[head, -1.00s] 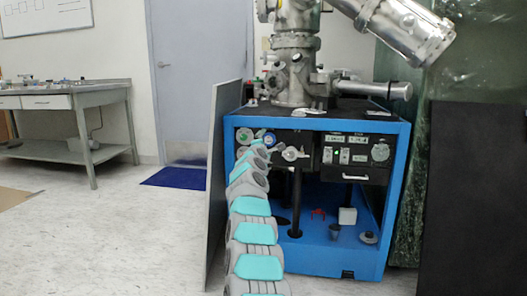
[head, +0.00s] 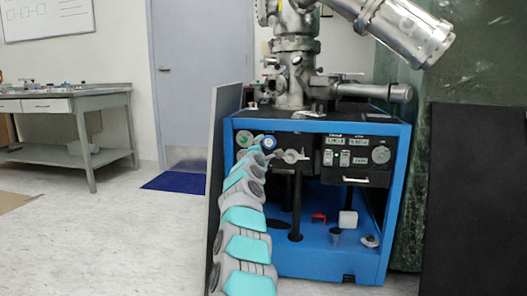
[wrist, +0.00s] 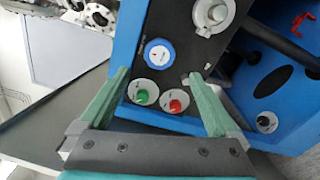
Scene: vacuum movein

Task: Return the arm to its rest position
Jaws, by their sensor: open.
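My arm, grey with teal covers, reaches up in the head view to the left part of the blue cabinet's front (head: 232,175). My gripper (wrist: 160,76) shows in the wrist view with its two teal fingers spread apart and nothing between them. Beyond the fingers is the dark control panel (wrist: 190,50). Whether the fingertips touch the panel, I cannot tell. In the head view the gripper is small and hard to make out.
A grey upright board (head: 222,160) stands close left of my arm. Metal vacuum equipment (head: 293,70) sits on the cabinet. A red part (head: 318,217) and a white block (head: 348,218) lie on its lower shelf. The floor (head: 130,245) at left is open; a bench (head: 75,105) stands farther back.

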